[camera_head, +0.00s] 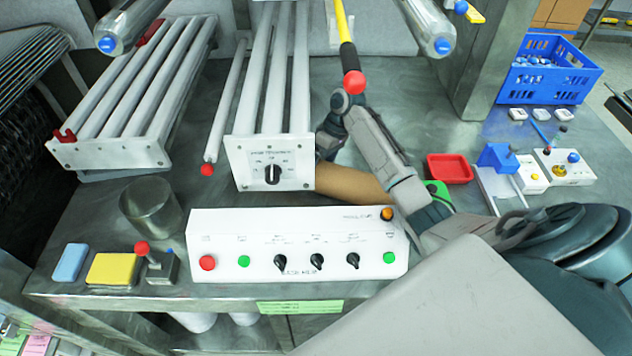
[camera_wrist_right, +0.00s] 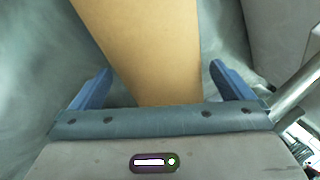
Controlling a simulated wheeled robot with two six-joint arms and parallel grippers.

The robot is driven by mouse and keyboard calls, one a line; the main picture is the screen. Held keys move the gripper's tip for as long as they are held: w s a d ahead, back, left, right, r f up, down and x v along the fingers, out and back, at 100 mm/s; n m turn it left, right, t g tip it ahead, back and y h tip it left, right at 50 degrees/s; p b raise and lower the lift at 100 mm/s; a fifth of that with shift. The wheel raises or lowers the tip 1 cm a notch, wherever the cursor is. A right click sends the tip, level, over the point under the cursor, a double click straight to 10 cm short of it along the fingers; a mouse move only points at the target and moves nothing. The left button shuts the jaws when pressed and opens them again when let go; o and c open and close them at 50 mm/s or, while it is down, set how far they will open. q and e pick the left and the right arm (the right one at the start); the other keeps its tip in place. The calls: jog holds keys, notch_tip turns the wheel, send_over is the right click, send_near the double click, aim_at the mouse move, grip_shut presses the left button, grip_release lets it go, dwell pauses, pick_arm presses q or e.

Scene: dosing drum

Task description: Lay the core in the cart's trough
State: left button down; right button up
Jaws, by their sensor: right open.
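The core, a tan cardboard tube (camera_head: 352,184), lies on the steel bench behind the white control box, partly hidden by my right arm and the box. In the right wrist view the core (camera_wrist_right: 145,45) runs from the top edge down between the fingers. My right gripper (camera_head: 328,142) is just behind the core in the head view. Its blue fingers stand apart on either side of the tube in the right wrist view (camera_wrist_right: 161,75), and I cannot tell whether they touch it. My left gripper is not in view. I cannot make out a cart's trough.
The white control box (camera_head: 298,243) stands at the bench's front. White roller racks (camera_head: 140,95) and a knob panel (camera_head: 272,163) are behind. A metal cup (camera_head: 150,207) stands left. A red tray (camera_head: 449,168) and a blue crate (camera_head: 548,70) are right.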

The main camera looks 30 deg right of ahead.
jog(key=shift+a+f, duration=0.1)
jog(key=shift+f, duration=0.1)
jog(key=shift+c, duration=1.1)
jog(key=c, duration=1.2)
jog(key=shift+o, duration=0.2)
jog(key=shift+r, duration=0.1)
jog(key=shift+r, duration=0.1)
